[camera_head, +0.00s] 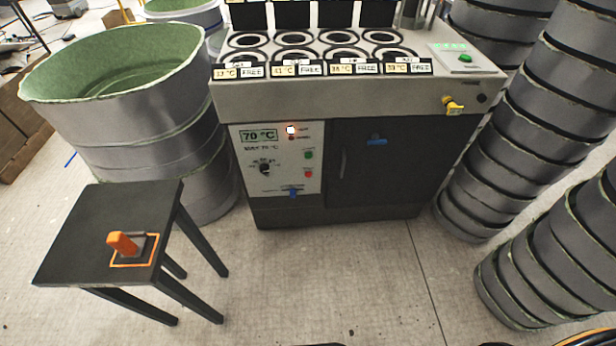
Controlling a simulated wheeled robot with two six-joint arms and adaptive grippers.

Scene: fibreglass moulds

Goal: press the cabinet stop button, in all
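The cabinet (384,200) stands at the centre back, with dark doors under a grey top. On its white front panel (252,192) a small red button (308,174) sits below a green button (308,155); I take the red one to be the stop button. The panel also has a display (258,136) reading 70 °C, a lit lamp (291,130) and a black dial (265,168). Nothing covers the buttons. Neither of my grippers shows in the head view.
Stacks of grey moulds (495,160) stand right. The floor (345,275) before the cabinet is clear.

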